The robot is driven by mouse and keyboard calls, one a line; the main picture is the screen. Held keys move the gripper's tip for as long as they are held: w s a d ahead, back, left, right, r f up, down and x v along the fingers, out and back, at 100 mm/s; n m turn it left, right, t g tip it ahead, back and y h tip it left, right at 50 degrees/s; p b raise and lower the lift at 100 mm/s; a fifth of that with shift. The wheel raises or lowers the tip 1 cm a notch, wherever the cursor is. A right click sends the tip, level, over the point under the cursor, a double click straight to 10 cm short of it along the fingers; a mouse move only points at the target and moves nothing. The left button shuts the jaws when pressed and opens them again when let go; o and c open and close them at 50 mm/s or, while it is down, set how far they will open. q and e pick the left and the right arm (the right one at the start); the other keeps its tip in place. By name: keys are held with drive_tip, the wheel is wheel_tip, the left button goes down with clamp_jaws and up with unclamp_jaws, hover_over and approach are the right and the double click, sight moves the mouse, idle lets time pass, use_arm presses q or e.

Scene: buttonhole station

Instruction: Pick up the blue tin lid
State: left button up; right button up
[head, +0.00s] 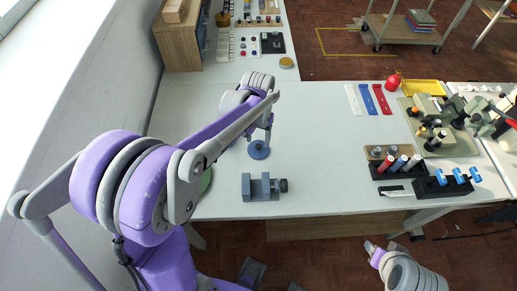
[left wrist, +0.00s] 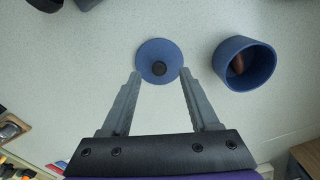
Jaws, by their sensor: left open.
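The blue tin lid (head: 258,150) lies on the pale table in the head view, just below my left gripper (head: 262,135). In the left wrist view the lid (left wrist: 151,52) is a round blue disc with a dark knob. The tips of my open left gripper (left wrist: 160,74) stand on either side of its near part, the knob between them. I cannot tell how far above the table the tips are. A blue open tin (left wrist: 226,66) with something brown inside stands right of the lid. My right gripper (head: 373,250) is low at the right, beyond the table's front edge.
A grey-blue vise (head: 258,187) stands near the front edge. A green disc (head: 206,181) is partly hidden by my left arm. Coloured strips (head: 367,99), a red round object (head: 393,81) and racks (head: 392,170) fill the right side. The table middle is clear.

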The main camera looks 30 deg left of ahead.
sight(258, 148)
use_arm(q)
drive_tip(key=shift+f, duration=1.35)
clamp_jaws()
